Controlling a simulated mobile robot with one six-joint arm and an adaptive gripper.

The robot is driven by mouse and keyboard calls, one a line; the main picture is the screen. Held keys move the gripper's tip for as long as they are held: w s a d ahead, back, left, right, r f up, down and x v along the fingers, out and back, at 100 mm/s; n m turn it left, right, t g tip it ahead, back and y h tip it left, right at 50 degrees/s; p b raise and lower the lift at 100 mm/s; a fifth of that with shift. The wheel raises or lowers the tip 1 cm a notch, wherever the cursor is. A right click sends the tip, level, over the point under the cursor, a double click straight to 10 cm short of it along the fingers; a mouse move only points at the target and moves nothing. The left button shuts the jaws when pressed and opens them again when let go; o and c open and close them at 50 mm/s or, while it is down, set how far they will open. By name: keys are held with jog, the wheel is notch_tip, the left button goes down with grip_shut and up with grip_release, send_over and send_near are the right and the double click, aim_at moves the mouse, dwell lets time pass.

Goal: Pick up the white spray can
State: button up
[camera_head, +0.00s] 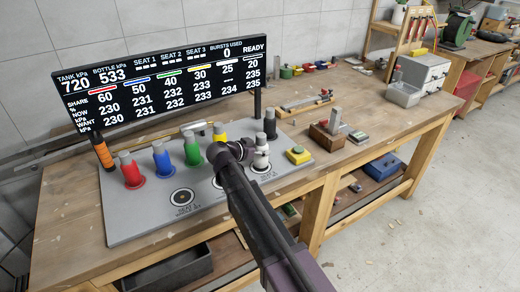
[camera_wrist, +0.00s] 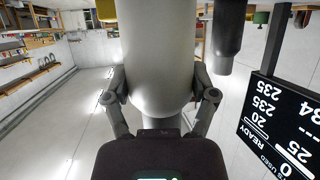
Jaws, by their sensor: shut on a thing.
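The white spray can (camera_head: 262,157) has a grey top and is upright over the right part of the grey panel (camera_head: 140,222). My gripper (camera_head: 247,151) reaches it from the left front in the head view. In the wrist view the white can (camera_wrist: 158,60) fills the middle, with my gripper's fingers (camera_wrist: 160,100) closed on both sides of it. I cannot tell whether its base touches the panel.
A black can (camera_head: 270,127) stands close behind the white one. Yellow (camera_head: 219,133), green (camera_head: 193,149), blue (camera_head: 161,158) and red (camera_head: 131,172) cans stand to the left. A display board (camera_head: 165,82) rises behind. A yellow button box (camera_head: 299,155) sits at right.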

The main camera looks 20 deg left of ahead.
jog(key=shift+r+p, duration=0.65)
jog(key=shift+r, duration=0.25)
jog(key=s+a+r+p, duration=0.2)
jog(key=s+a, duration=0.1)
jog(key=s, duration=1.2)
jog(key=shift+s, duration=0.4)
jog(key=shift+r, duration=0.1)
